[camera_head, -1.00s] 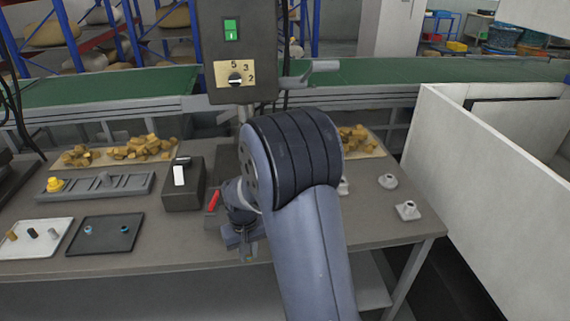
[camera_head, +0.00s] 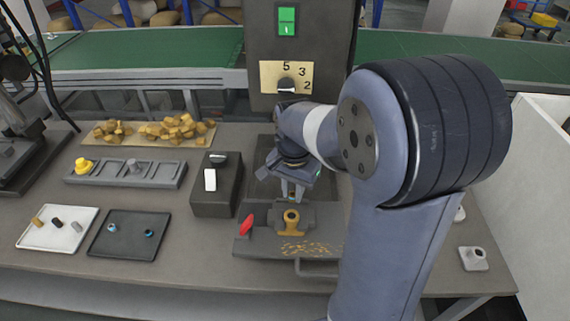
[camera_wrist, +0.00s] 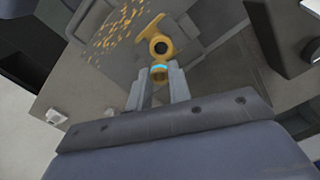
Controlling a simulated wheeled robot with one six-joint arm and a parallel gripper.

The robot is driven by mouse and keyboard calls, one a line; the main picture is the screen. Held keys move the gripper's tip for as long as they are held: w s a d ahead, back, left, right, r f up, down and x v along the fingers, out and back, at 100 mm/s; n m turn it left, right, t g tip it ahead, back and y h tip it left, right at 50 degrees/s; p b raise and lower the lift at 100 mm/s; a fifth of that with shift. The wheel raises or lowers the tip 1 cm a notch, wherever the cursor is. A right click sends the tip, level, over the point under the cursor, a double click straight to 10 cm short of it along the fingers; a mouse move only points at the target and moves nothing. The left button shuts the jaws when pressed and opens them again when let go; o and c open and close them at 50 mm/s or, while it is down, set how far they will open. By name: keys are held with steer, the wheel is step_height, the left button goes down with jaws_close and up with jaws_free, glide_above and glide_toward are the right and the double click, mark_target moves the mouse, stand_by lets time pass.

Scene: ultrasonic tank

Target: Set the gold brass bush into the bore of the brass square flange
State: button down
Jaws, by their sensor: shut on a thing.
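The brass square flange (camera_head: 291,222) sits in a dark grey fixture on the bench. Its dark round bore faces up, and the flange also shows in the wrist view (camera_wrist: 146,36). My gripper (camera_head: 292,196) is pointed down just above the flange. In the wrist view, my gripper (camera_wrist: 160,82) is shut on the gold brass bush (camera_wrist: 160,75), which has a light blue band at its top. The bush appears beside the bore in that view, and I cannot tell its height above the flange. In the head view the bush is hidden or too small to tell.
The fixture (camera_head: 258,246) has a red handle (camera_head: 246,225) and scattered brass chips. A dark switch box (camera_head: 216,190) stands left of it. A white tray (camera_head: 30,240) and a dark tray (camera_head: 105,250) hold small parts. A control box (camera_head: 330,45) rises behind. Pale flanges lie right.

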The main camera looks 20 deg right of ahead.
mark_target(292, 216)
steer(key=shift+w, duration=0.15)
steer(key=shift+f+b, duration=2.6)
steer(key=shift+f, duration=0.5)
steer(key=shift+f, duration=0.4)
steer(key=c, duration=0.7)
jaws_free()
steer(key=shift+c, duration=0.2)
steer(key=shift+r+p, duration=2.9)
steer(key=shift+r, duration=0.65)
